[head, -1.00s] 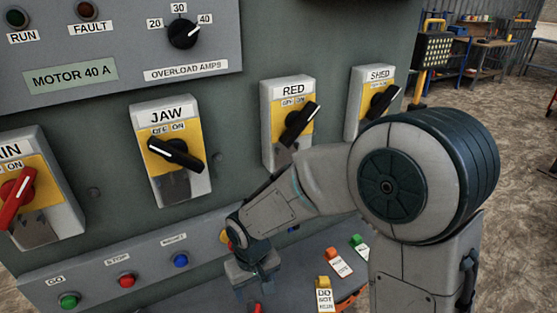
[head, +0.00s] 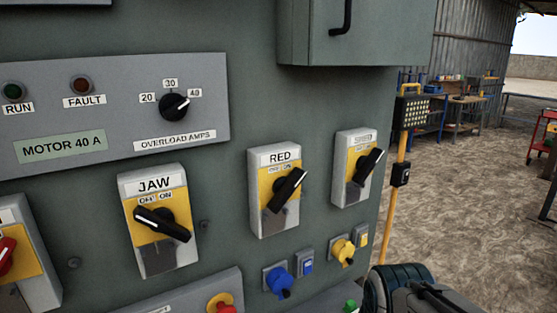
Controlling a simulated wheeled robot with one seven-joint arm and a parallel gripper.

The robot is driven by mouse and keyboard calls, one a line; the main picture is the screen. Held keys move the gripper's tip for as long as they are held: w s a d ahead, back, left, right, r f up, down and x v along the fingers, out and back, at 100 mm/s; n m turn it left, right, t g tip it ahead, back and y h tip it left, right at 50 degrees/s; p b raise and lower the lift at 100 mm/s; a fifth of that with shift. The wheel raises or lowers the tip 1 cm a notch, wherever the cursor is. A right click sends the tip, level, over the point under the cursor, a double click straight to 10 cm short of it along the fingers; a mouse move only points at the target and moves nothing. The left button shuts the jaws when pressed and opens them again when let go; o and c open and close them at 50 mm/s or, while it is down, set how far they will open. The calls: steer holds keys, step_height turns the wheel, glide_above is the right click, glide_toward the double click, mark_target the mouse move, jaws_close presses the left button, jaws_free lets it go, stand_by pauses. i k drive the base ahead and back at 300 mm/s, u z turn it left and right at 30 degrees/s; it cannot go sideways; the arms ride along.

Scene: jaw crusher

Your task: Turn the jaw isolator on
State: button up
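The jaw isolator (head: 145,262) is a grey box with a yellow plate, labelled JAW, on the green cabinet in the left half of the head view. Its black handle (head: 164,223) slants, with the white-marked end up and to the left, towards the OFF label. The ON label is to the right of OFF. My gripper is not in view; only part of my arm shows at the bottom right corner, well away from the isolator.
The RED isolator (head: 284,220) and SHED isolator (head: 356,190) stand to the right, handles slanting up right. A red-handled isolator (head: 8,255) is cut off at left. Blue (head: 279,281) and yellow (head: 343,251) connectors stick out below. Open floor lies right.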

mark_target(162, 220)
steer(key=u, duration=1.4)
steer(key=k, duration=1.15)
steer(key=z, duration=0.75)
steer(key=i, duration=0.8)
steer(key=z, duration=0.05)
